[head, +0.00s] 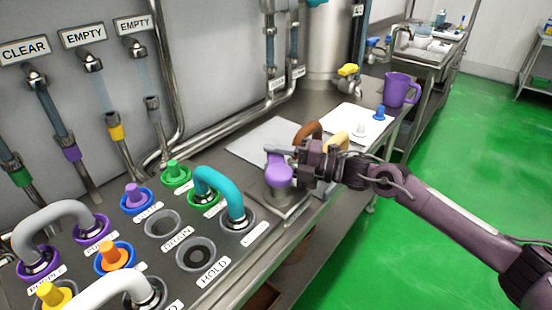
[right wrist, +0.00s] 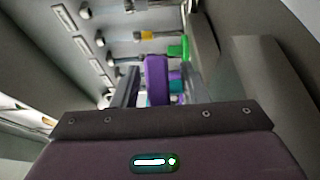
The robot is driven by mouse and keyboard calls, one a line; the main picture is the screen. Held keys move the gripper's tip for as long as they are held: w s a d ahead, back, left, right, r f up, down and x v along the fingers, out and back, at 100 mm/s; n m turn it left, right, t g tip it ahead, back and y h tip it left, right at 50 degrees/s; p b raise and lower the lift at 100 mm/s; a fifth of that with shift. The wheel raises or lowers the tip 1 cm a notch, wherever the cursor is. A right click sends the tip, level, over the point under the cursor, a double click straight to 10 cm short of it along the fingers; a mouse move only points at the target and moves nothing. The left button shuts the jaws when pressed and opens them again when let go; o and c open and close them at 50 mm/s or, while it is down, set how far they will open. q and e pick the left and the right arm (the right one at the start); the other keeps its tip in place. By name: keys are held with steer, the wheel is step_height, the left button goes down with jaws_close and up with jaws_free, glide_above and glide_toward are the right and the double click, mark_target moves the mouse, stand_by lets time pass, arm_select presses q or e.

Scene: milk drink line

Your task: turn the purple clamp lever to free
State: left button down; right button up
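The purple clamp lever (head: 278,173) stands on a small metal block at the right end of the panel, just left of my right gripper (head: 288,158). In the right wrist view the purple lever (right wrist: 156,80) shows between the two dark fingers of my right gripper (right wrist: 160,88). Narrow gaps show on both sides of it, so the fingers look open around it and not closed on it. The lower part of the lever is hidden behind the gripper body in that view. My left gripper is not in view.
A panel with labelled ports, coloured plugs and a teal bent pipe (head: 222,187) lies to the left. Behind my right gripper are a white mat (head: 350,115), blue and white plugs and a purple jug (head: 400,90). Green floor is clear at the right.

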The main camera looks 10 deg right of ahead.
steer(key=shift+s+d, duration=0.1)
steer(key=shift+d, duration=0.1)
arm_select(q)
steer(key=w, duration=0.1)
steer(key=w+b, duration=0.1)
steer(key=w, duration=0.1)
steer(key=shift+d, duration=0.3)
arm_select(e)
steer(key=v, duration=0.7)
steer(key=shift+s+d, duration=0.1)
steer(key=shift+d, duration=0.05)
steer(key=shift+c, duration=0.3)
